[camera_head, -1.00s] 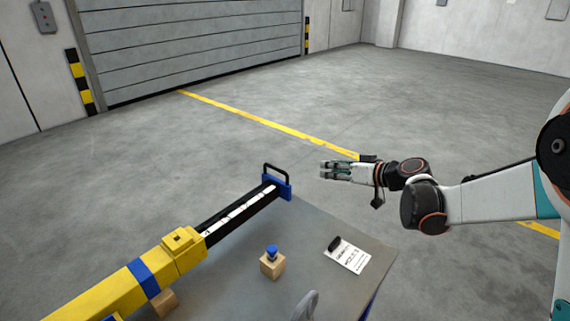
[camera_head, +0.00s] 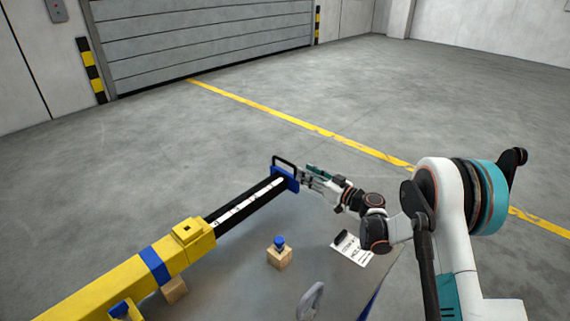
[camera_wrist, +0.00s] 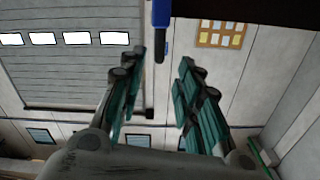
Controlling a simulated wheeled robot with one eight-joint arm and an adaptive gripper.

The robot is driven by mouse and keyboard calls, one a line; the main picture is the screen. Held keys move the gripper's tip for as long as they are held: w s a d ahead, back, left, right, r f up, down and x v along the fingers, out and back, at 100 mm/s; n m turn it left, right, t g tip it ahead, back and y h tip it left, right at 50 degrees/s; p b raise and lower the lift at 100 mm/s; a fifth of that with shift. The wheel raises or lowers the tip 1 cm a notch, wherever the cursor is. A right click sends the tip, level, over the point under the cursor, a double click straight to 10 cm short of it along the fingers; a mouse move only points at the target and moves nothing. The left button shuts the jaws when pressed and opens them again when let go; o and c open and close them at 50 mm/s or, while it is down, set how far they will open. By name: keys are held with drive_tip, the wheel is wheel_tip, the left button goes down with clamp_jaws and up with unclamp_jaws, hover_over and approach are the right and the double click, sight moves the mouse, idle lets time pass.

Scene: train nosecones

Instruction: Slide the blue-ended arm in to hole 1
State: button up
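The black arm (camera_head: 246,206) with white marks sticks out of the yellow beam (camera_head: 115,275). Its outer end has a blue plate (camera_head: 292,181) and a black loop handle (camera_head: 284,160). My gripper (camera_head: 304,175) is beside the blue end, on its right in the head view. In the wrist view my gripper (camera_wrist: 160,95) has its fingers spread with a gap between them. A blue edge (camera_wrist: 161,12) shows above that gap, with a dark part (camera_wrist: 240,8) at the top right. I cannot tell whether the fingers touch the blue end. Hole numbers are not readable.
A wooden block with a blue knob (camera_head: 279,254) stands on the grey table (camera_head: 235,285). A paper with a black clip (camera_head: 351,247) lies near the right edge. A grey curved handle (camera_head: 311,299) is at the front. The floor beyond is clear.

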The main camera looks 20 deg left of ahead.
sight(276, 158)
drive_tip(key=b+x, duration=0.1)
drive_tip(key=x, duration=1)
drive_tip(key=shift+b, duration=0.4)
clamp_jaws()
